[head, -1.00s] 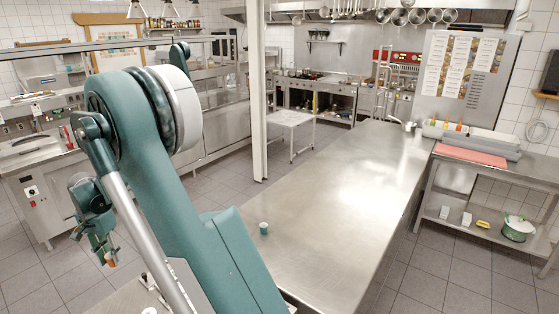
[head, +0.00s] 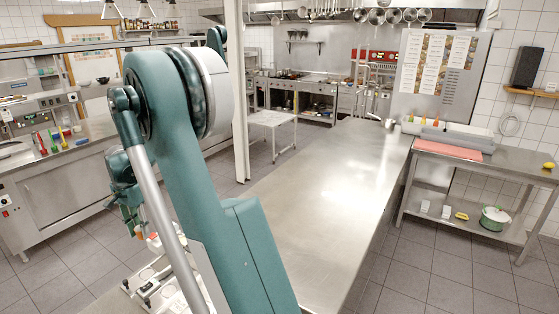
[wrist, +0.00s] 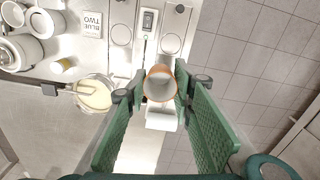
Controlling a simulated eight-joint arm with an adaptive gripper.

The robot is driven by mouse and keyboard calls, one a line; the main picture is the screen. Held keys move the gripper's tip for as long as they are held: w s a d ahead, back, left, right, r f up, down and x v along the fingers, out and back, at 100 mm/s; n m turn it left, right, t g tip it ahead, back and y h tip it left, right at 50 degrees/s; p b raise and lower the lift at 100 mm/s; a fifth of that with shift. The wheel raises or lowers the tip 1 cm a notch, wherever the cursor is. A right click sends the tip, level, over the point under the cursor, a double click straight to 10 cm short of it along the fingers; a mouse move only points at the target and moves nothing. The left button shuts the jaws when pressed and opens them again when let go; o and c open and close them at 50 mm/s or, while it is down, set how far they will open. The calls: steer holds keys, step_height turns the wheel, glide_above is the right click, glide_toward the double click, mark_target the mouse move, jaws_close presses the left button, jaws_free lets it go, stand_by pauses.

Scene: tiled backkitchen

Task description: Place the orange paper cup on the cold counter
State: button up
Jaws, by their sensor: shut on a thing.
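My gripper (wrist: 160,84) is shut on the orange paper cup (wrist: 161,93). In the wrist view I look into its pale inside, ringed by an orange rim, between the two green fingers. In the head view my gripper (head: 131,212) hangs low at the left behind my arm, and a small orange patch of the cup (head: 139,231) shows below it. The cup is held in the air. Which surface is the cold counter, I cannot tell for sure; a long bare steel counter (head: 318,200) runs through the middle of the head view.
Below the gripper, a steel surface holds white mugs (wrist: 47,22), a pan (wrist: 93,95), a "BLUE TWO" card (wrist: 92,24) and a white switch box (wrist: 149,22). Tiled floor (wrist: 245,60) lies right. A white post (head: 238,100) stands beside the long counter. A shelf table (head: 480,165) stands right.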

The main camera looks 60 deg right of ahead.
steer(key=s+d+m+b, duration=0.1)
steer(key=s+d+m, duration=0.1)
steer(key=s+d, duration=0.85)
steer(key=s+d+m+b, duration=0.15)
steer(key=s+d, duration=0.55)
steer(key=d, duration=0.7)
steer(key=s+d+m, duration=0.3)
steer(key=s+d, duration=0.5)
steer(key=d, duration=0.5)
step_height(320, 180, down, 11)
steer(key=shift+s+a, duration=0.15)
steer(key=shift+a, duration=0.05)
steer(key=shift+f, duration=0.1)
steer(key=shift+f, duration=3.05)
steer(key=shift+f, duration=0.1)
steer(key=shift+f, duration=1.8)
steer(key=shift+f, duration=0.1)
